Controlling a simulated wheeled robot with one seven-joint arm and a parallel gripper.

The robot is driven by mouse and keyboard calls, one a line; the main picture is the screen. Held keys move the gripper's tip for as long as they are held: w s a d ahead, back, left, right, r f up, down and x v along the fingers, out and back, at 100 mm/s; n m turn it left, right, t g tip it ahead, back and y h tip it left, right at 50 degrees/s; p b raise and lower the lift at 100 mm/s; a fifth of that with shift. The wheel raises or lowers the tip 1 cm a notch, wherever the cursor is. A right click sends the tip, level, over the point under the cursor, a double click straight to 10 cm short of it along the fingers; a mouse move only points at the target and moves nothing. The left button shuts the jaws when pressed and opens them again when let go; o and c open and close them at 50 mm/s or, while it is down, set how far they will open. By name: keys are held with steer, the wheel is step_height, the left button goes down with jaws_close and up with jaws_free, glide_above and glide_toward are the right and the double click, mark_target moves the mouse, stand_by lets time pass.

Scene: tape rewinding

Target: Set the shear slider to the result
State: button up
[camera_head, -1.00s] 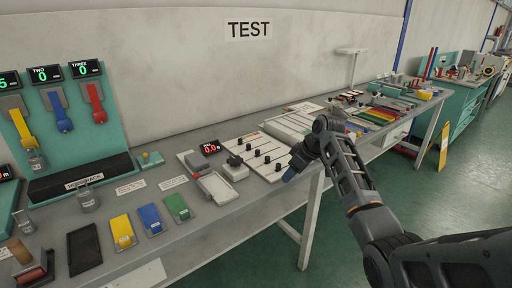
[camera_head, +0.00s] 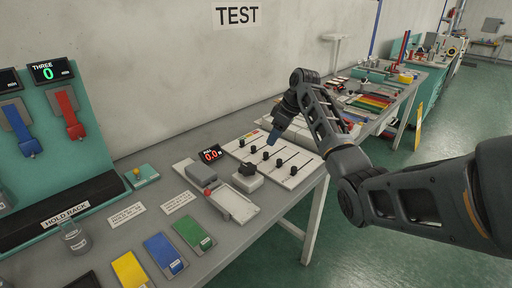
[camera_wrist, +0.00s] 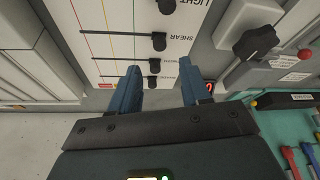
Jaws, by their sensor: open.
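The white slider board (camera_head: 296,180) lies on the bench with several black knobs on slots. In the wrist view, the shear slider knob (camera_wrist: 158,41) sits beside the printed word SHEAR, at the label end of its slot. My gripper (camera_wrist: 160,67) is open and empty, fingers pointing at the board, its fingertips just short of the shear knob in the picture. A neighbouring knob (camera_wrist: 155,66) appears between the fingers. In the head view my gripper (camera_head: 275,142) is above the board; height over it is hard to judge. A small display (camera_head: 210,154) reads 0.0.
A black rotary knob on a white block (camera_head: 247,177) and a white tray device (camera_head: 232,203) stand left of the board. Yellow, blue and green blocks (camera_head: 190,232) lie nearer. The hold rack (camera_head: 67,207) is at left. Floor at right is clear.

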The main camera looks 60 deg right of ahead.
mark_target(266, 153)
steer(key=shift+p+x, duration=0.4)
steer(key=shift+x, duration=3.45)
jaws_close()
